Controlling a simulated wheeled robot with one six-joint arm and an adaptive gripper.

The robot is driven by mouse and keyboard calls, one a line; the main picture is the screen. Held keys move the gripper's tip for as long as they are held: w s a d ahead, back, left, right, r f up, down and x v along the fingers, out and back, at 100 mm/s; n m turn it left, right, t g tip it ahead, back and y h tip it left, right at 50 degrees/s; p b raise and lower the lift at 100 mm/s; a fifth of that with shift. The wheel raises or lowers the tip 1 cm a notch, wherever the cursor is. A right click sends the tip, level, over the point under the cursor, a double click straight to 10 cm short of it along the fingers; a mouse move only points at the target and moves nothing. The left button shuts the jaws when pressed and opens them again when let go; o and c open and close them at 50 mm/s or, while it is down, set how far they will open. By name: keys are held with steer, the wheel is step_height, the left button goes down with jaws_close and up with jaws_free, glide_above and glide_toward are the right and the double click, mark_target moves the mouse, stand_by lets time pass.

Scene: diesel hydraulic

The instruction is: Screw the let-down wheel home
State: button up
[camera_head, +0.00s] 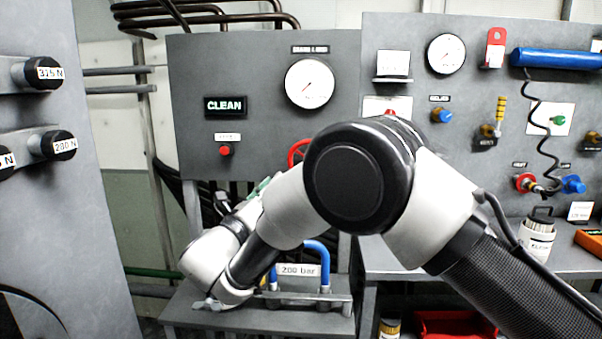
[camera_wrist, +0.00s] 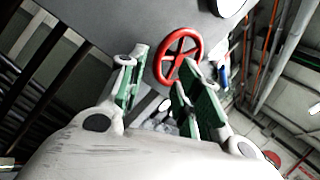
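The red spoked wheel (camera_wrist: 181,57), which I take to be the let-down wheel, is on the grey panel. In the head view only part of its red rim (camera_head: 297,150) shows, as my arm covers the rest. My gripper (camera_wrist: 160,78) has its green-padded fingers apart, with nothing seen held between them. The wheel appears just past the fingertips, nearer the right finger in the wrist view. I see no contact, and the exact distance cannot be told. In the head view the gripper is mostly hidden by my arm.
Knobs and a coiled hose (camera_head: 540,130) are at right.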

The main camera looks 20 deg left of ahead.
steer(key=x, duration=0.7)
steer(key=shift+s, duration=0.1)
jaws_close()
